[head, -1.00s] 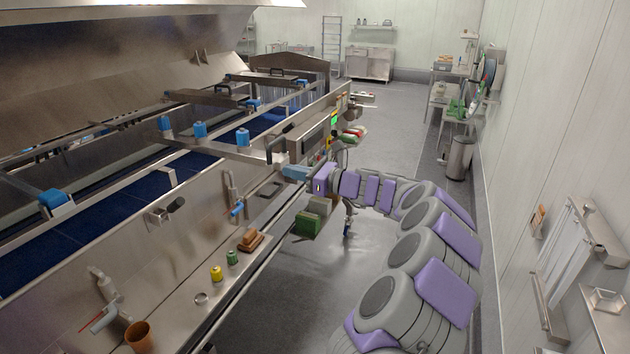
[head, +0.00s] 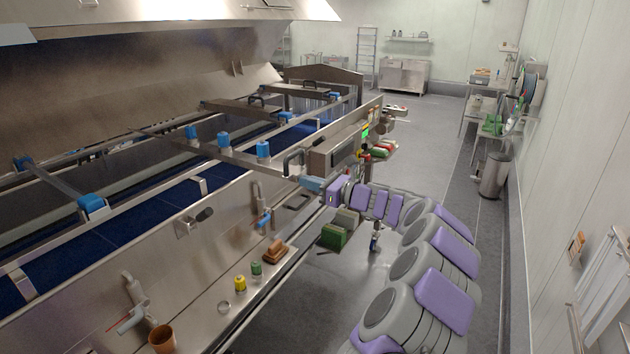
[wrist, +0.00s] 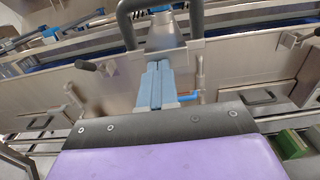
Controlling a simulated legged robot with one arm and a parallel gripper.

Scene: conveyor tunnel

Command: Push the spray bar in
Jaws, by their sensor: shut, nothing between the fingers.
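The spray bar (head: 235,157) is a long metal bar lying across the blue conveyor, with several blue caps on it. Its near end has a dark loop handle (head: 293,162), which also shows at the top of the wrist view (wrist: 160,22). My gripper (head: 311,184) has blue fingers and is shut and empty, just in front of and below the bar's near end. In the wrist view, the closed fingers (wrist: 158,68) point at the metal end of the bar, below the handle. I cannot tell whether the fingertips touch it.
Two more crossbars with handles lie farther along the conveyor (head: 240,109). A control box (head: 338,146) stands just beyond the bar's end. A brown cup (head: 162,339), yellow and green spools, and a green block (head: 334,236) lie along the near side.

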